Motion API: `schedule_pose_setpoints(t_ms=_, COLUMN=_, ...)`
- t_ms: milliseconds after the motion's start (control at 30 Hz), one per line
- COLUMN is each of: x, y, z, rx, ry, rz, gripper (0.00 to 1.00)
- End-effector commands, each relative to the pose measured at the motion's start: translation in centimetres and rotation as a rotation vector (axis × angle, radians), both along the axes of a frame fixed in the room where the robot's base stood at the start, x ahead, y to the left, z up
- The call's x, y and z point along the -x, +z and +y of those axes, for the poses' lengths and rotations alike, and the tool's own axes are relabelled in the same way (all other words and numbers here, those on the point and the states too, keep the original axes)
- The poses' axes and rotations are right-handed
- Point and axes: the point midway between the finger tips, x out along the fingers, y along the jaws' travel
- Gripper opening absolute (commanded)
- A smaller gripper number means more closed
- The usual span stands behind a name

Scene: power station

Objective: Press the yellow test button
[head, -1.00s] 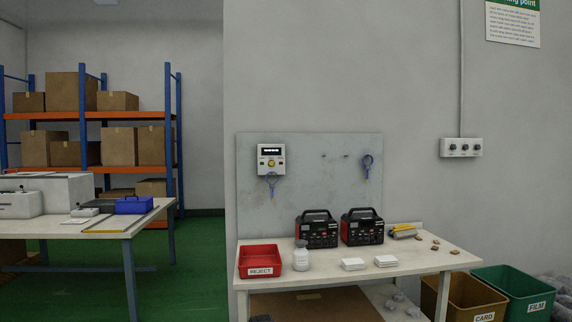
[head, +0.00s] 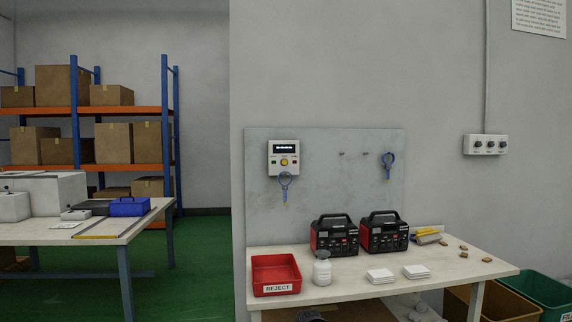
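The yellow test button (head: 284,162) is a small round spot on a white wall unit (head: 283,155) with a dark display. A smaller red button sits to its left and a white one to its right. The unit hangs on a grey backboard (head: 330,205) above the bench. A blue looped tool (head: 286,187) hangs just below the unit, overlapping its lower edge. My gripper is not in view.
The bench (head: 430,280) holds a red REJECT tray (head: 276,270), a white bottle (head: 322,268), two red-black power units (head: 334,236) and white pads. Another table (head: 95,238) stands at left, with green floor (head: 205,265) between. Bins (head: 545,292) stand at lower right.

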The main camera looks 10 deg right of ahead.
Motion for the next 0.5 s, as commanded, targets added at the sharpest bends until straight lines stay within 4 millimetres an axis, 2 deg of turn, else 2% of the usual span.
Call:
schedule_pose_setpoints(t_ms=233, x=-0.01, y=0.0, z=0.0, rx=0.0, ry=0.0, rz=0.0, gripper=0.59)
schedule_pose_setpoints(t_ms=267, x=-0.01, y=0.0, z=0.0, rx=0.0, ry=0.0, rz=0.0, gripper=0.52)
schedule_pose_setpoints(t_ms=400, x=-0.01, y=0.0, z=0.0, rx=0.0, ry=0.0, rz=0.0, gripper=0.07)
schedule_pose_setpoints(t_ms=433, x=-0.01, y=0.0, z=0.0, rx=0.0, ry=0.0, rz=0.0, gripper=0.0)
schedule_pose_setpoints(t_ms=500, x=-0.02, y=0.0, z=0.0, rx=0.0, ry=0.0, rz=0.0, gripper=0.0)
